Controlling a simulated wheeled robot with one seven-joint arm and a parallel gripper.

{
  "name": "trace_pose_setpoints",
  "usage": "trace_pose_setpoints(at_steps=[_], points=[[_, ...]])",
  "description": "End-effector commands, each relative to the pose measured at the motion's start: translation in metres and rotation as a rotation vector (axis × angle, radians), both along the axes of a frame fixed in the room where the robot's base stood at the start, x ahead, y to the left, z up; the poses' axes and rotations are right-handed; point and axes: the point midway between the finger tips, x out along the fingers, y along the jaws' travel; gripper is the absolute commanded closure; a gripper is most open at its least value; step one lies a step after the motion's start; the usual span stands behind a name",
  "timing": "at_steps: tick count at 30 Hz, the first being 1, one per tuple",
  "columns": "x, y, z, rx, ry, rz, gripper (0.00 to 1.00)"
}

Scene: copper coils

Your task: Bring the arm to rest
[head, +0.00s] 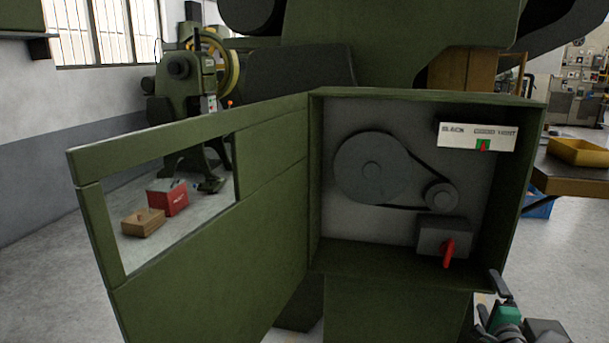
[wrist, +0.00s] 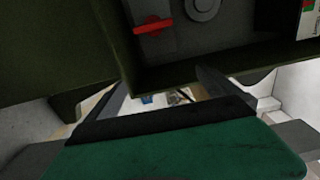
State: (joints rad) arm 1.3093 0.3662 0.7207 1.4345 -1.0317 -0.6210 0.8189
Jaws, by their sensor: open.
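My gripper (head: 489,298) is at the bottom right of the head view, in front of the lower right corner of a green machine cabinet (head: 528,170). In the wrist view its two dark fingers (wrist: 165,95) stand apart with nothing held between them. The cabinet's door (head: 215,250) hangs open to the left. Inside are a large pulley (head: 365,172), a small pulley (head: 440,196) and a belt around both. A red lever (head: 448,251) on a grey box points down in the head view. It also shows at the top of the wrist view (wrist: 152,27), apart from my fingers.
The cabinet's bottom edge (wrist: 190,68) is close above my fingers. The open door takes up the left front. A bench with a yellow bin (head: 580,152) stands further right. Floor is clear at right.

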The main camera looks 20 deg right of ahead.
Motion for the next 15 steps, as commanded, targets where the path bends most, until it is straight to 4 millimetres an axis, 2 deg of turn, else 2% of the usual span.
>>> trace_pose_setpoints(at_steps=[8, 11, 15], points=[[0.03, 0.029, 0.017, -0.045, 0.09, 0.08, 0.0], [0.045, 0.045, 0.024, -0.069, 0.137, 0.123, 0.0], [0.07, 0.079, 0.038, -0.118, 0.223, 0.206, 0.0]])
